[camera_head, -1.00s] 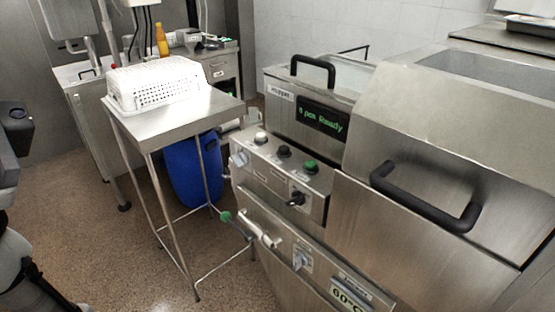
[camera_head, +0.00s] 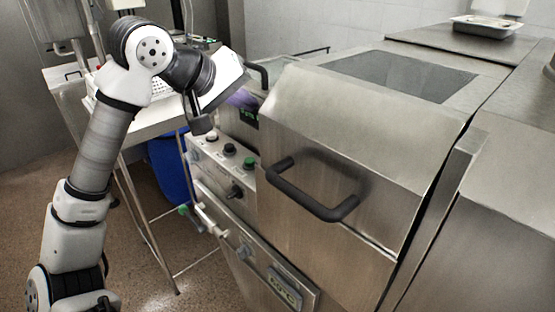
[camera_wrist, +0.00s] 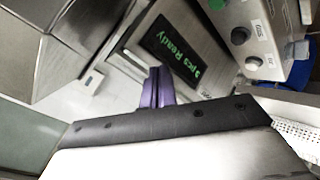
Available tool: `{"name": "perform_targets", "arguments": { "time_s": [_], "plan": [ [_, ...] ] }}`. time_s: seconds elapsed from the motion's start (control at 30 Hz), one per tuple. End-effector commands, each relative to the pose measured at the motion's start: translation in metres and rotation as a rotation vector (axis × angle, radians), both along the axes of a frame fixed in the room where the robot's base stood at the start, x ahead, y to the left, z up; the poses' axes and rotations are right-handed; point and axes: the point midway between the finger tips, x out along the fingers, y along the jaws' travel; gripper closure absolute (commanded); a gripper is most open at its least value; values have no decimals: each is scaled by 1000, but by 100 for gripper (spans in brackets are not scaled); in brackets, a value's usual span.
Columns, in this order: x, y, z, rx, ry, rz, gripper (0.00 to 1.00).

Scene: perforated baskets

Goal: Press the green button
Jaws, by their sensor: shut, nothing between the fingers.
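The green button (camera_head: 249,162) is at the right end of a row of buttons on the steel control panel. In the wrist view it shows at the top edge (camera_wrist: 217,4), partly cut off. My gripper (camera_head: 242,98) hangs above and behind the panel, in front of the dark display, apart from the button. In the wrist view its purple fingers (camera_wrist: 157,88) are together with nothing between them. They overlap the edge of the display frame in that view.
A black button (camera_head: 229,149) and a pale button (camera_head: 212,137) sit left of the green one, with a black knob (camera_head: 234,191) below. The machine's black handle (camera_head: 318,192) juts out to the right. A steel table (camera_head: 150,132) stands left.

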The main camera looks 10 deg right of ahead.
Motion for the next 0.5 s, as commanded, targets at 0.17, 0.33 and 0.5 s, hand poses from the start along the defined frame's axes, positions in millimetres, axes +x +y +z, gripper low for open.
{"name": "perform_targets", "arguments": {
  "time_s": [0.17,0.33,0.5],
  "plan": [
    [12,17,-13,146,-10,19,100],
    [14,19,-15,168,-10,20,100],
    [14,19,-15,165,-10,19,100]
  ]
}}
